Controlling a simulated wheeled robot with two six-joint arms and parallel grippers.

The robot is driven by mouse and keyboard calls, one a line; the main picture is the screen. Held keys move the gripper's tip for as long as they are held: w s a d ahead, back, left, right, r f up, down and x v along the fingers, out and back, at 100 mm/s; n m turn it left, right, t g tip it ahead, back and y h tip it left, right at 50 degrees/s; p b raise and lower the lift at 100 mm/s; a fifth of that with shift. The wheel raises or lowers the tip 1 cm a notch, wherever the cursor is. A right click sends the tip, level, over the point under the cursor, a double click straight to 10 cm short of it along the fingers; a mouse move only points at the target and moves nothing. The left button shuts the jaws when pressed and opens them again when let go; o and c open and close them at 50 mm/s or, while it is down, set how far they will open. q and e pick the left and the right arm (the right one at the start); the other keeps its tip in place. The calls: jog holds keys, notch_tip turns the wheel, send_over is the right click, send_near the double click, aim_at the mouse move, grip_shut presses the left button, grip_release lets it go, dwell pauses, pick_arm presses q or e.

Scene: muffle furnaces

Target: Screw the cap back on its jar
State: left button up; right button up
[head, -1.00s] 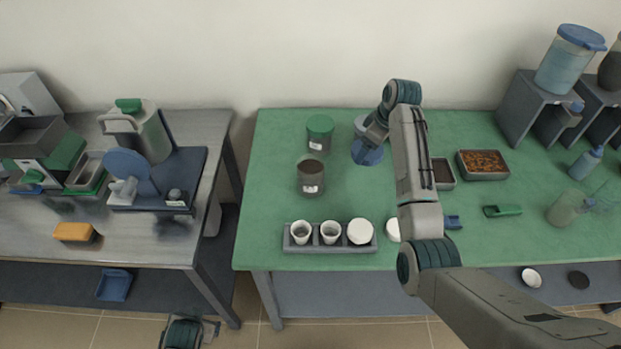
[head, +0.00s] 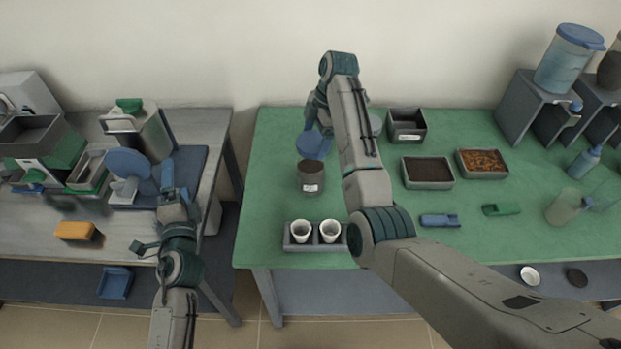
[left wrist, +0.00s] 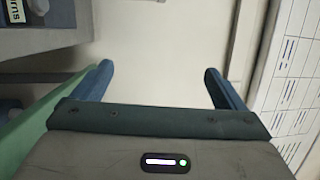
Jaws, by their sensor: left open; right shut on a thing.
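An open jar (head: 311,181) with dark contents and a white label stands on the green table, left of centre. My right gripper (head: 316,128) is shut on a round blue cap (head: 311,147). The cap is tilted and appears just above the jar's mouth. My left gripper (head: 169,180) is open over the grey table at left. Its two spread fingers, with nothing between them, show in the left wrist view (left wrist: 160,85).
A grey rack (head: 316,244) with white cups stands at the green table's front edge. Several trays, such as the dark-filled one (head: 428,184), lie to the right of my right arm. A gap separates the green table from the grey table (head: 130,240).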

pick_arm(q)
jog(key=w+d+r+m+t+h, duration=0.2)
jog(key=w+d+m+h, duration=0.2)
jog(key=d+m+h, duration=0.4)
pick_arm(e)
jog(key=shift+a, duration=0.15)
jog(key=shift+r, duration=0.1)
jog(key=shift+a, duration=0.15)
pick_arm(q)
jog(key=m+g+h, duration=0.7)
jog(key=m+g, duration=0.4)
jog(key=m, duration=1)
send_near(311, 175)
jog(key=w+a+f, duration=0.1)
jog(key=w+f, duration=0.1)
jog(key=w, duration=0.1)
pick_arm(e)
jog(key=shift+n, duration=0.3)
pick_arm(q)
jog(key=shift+s+a+f+m+y, duration=0.1)
jog(key=shift+s+f+m+y, duration=0.2)
jog(key=shift+m, duration=0.1)
pick_arm(e)
jog(key=shift+s+a+r, duration=0.1)
pick_arm(q)
jog(key=shift+r, duration=0.1)
jog(key=shift+w, duration=0.1)
jog(key=x, duration=1.2)
